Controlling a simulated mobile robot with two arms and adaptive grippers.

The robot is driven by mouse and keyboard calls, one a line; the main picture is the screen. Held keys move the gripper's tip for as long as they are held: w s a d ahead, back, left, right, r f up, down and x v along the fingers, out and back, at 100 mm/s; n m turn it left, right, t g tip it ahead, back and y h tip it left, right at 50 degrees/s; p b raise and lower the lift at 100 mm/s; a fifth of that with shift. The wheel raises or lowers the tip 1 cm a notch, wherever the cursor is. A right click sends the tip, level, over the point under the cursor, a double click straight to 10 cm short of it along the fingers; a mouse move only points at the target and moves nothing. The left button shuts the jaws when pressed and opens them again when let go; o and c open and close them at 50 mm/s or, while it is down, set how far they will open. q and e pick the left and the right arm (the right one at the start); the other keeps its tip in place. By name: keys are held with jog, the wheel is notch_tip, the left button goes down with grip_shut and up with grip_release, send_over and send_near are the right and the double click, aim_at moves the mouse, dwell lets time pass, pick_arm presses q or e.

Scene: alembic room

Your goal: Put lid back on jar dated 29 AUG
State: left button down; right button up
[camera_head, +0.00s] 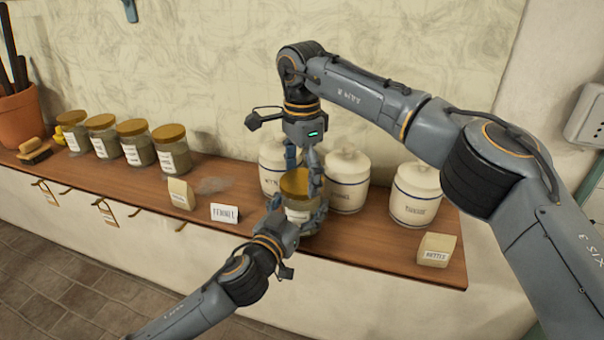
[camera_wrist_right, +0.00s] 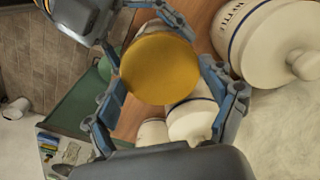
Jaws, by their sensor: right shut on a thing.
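A glass jar (camera_head: 298,214) with a pale label stands near the shelf's front edge in the head view; I cannot read its date. A gold lid (camera_head: 296,183) is at its mouth; I cannot tell whether it is fully seated. My right gripper (camera_head: 303,175) reaches down from above and is shut on the lid, which also shows between its blue fingers in the right wrist view (camera_wrist_right: 160,68). My left gripper (camera_head: 297,208) comes from the front, its fingers on both sides of the jar, apparently gripping it. The fingers hide part of the jar.
White canisters (camera_head: 345,185) stand close behind and to the right. Several gold-lidded jars (camera_head: 135,145) stand at the left. The wooden shelf (camera_head: 375,245) has a near front edge.

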jog(key=m, duration=0.6)
jog(key=shift+f, duration=0.1)
jog(key=m, duration=1.5)
jog(key=o, duration=1.1)
jog(key=shift+o, duration=0.2)
jog(key=shift+r, duration=2.3)
